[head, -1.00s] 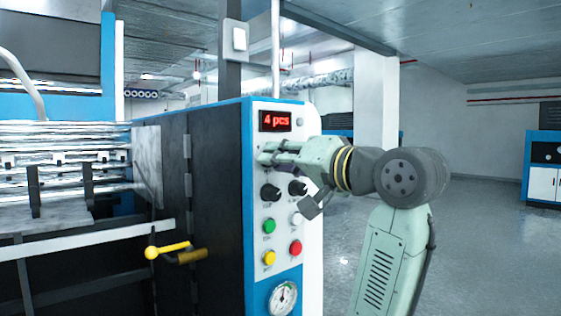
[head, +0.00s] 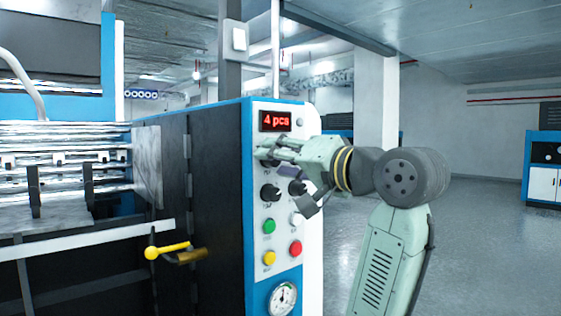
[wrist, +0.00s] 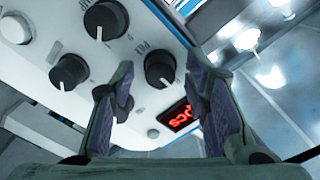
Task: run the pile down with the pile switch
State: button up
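The control panel (head: 260,210) has a red-lit display (head: 275,121) reading "4 pcs". Below it are black rotary knobs; the lower left knob (head: 270,192) and lower right knob (head: 297,187) show in the head view. My gripper (head: 268,149) is at the upper knob row and hides part of it. In the wrist view, my gripper (wrist: 158,88) has its two fingers apart, with one black knob (wrist: 160,70) showing in the gap between the tips. I cannot tell whether they touch it.
Green (head: 269,226), white (head: 296,219), yellow (head: 269,258) and red (head: 295,248) buttons and a gauge (head: 283,298) sit lower on the panel. A yellow-knobbed lever (head: 152,252) sticks out at the machine's left. The floor to the right is clear.

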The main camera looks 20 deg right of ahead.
jog(key=v, duration=1.2)
dwell(0.5)
